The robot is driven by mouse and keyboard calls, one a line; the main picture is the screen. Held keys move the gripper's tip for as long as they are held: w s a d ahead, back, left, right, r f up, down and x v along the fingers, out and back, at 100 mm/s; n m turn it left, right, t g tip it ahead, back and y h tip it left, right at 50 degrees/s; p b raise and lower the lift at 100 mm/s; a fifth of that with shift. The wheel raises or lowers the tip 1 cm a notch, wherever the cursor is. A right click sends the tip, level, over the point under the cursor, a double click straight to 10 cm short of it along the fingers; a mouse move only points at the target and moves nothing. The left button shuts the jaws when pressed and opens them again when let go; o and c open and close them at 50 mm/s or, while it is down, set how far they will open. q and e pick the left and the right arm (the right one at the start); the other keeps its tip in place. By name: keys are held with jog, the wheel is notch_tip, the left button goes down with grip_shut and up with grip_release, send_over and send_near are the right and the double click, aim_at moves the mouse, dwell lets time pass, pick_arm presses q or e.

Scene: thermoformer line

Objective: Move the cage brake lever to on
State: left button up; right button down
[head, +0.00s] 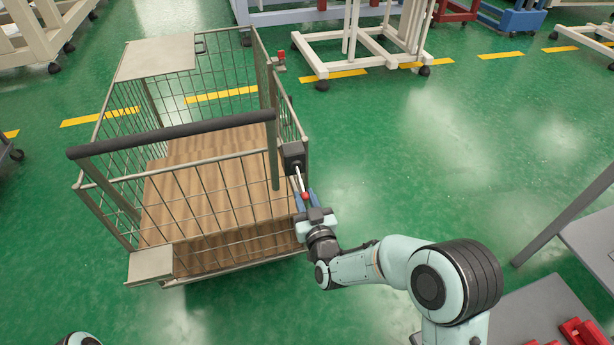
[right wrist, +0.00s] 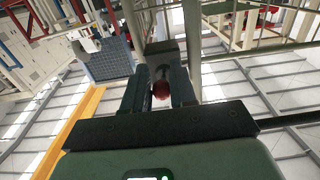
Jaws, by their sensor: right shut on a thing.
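The wire cage cart (head: 205,205) stands on the green floor, with a wooden deck and a black push bar. The brake lever (head: 300,178) hangs from a dark box (head: 293,157) on the cage's right front corner post. It slants down to the right and ends in a red knob (head: 305,195). My right gripper (head: 306,200) is shut on the lever at this knob. In the right wrist view the red knob (right wrist: 161,89) sits between the two fingers (right wrist: 160,92). My left gripper is not in view; only a bit of my left arm shows at the bottom edge.
White wheeled frames (head: 365,40) stand behind the cage. A grey table or rack (head: 590,240) with red parts (head: 585,332) is at the right edge. The green floor right of the cage is clear.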

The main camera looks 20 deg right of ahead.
jog(key=c, duration=1.3)
grip_release()
jog(key=shift+w+f, duration=0.15)
jog(key=shift+f, duration=0.2)
jog(key=shift+c, duration=0.2)
jog(key=o, duration=0.5)
jog(key=shift+r, duration=0.1)
jog(key=shift+s+d+r+p, duration=0.1)
jog(key=shift+s+p, duration=0.2)
jog(key=shift+s, duration=3.2)
